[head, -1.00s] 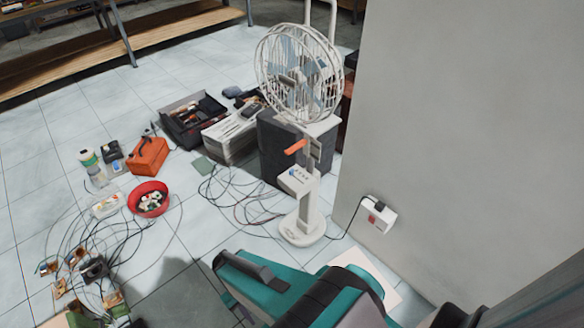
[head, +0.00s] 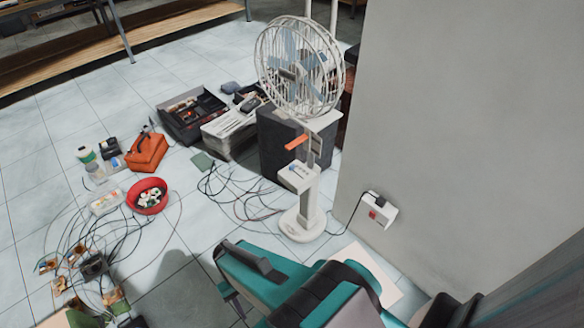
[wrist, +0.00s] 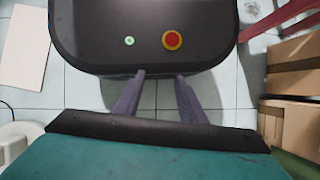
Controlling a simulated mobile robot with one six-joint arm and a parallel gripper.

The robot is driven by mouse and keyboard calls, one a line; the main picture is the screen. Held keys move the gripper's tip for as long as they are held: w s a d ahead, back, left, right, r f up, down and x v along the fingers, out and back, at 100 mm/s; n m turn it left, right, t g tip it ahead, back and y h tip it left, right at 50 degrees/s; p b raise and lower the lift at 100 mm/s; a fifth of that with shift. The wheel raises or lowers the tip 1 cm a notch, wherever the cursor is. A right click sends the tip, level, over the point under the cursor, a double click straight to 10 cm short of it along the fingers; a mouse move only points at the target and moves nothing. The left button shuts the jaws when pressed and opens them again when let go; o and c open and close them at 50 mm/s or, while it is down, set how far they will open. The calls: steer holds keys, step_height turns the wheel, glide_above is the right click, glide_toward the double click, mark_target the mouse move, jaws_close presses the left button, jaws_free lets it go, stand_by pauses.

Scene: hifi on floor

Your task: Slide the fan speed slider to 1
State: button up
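The white standing fan (head: 300,70) stands on the floor beside the grey wall in the head view. The speed slider is too small to make out. My gripper (wrist: 159,75) is open and empty, its two purple-grey fingers apart in the wrist view. In the head view, my teal arm is in front of the fan's foot, with a finger partly showing at its lower left. The gripper is apart from the control box.
A white wall socket (head: 377,212) with a plugged-in cable is right of the fan. Loose cables, a red bowl (head: 147,196), an orange toolbox (head: 147,152) and a dark crate (head: 192,115) lie left. Cardboard boxes (wrist: 292,95) stand right in the wrist view.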

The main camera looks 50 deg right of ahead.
mark_target(296, 186)
steer(key=w+d+m+t+y+b, duration=0.2)
steer(key=w+m+t+y+b, duration=0.3)
steer(key=w+m, duration=0.55)
steer(key=w+d+r+m+t+y+b, duration=0.1)
steer(key=w+d+r+m+t+b, duration=0.1)
steer(key=w+d+r+m+t, duration=0.25)
steer(key=w+d+r+m+t+y+b, duration=0.1)
steer(key=w+d+r+m+t, duration=0.1)
steer(key=w+d+m+t, duration=0.35)
steer(key=s+d+r+m+t+h+b, duration=0.1)
steer(key=d+r+m+t+h, duration=0.1)
steer(key=d, duration=0.7)
steer(key=s+d+r+m+t+h+b, duration=0.2)
steer(key=d+m, duration=0.4)
steer(key=d, duration=0.4)
steer(key=s+d+r+m+t+h+b, duration=0.1)
steer(key=d+r+m+t+h, duration=0.2)
steer(key=d+r, duration=0.3)
steer(key=shift+s+d+m+t+b, duration=0.15)
steer(key=shift+d+m+t+b, duration=0.2)
steer(key=shift+d, duration=0.6)
steer(key=shift+s+d+m+t+b, duration=0.15)
steer(key=shift+d+m, duration=0.25)
steer(key=shift+d, duration=0.55)
steer(key=s+d+m+h+b, duration=0.1)
steer(key=s+d+h, duration=0.1)
steer(key=s+d, duration=0.3)
steer(key=shift+s+d+m+h, duration=0.2)
steer(key=shift+d+m+h, duration=0.1)
steer(key=shift+d+m, duration=0.15)
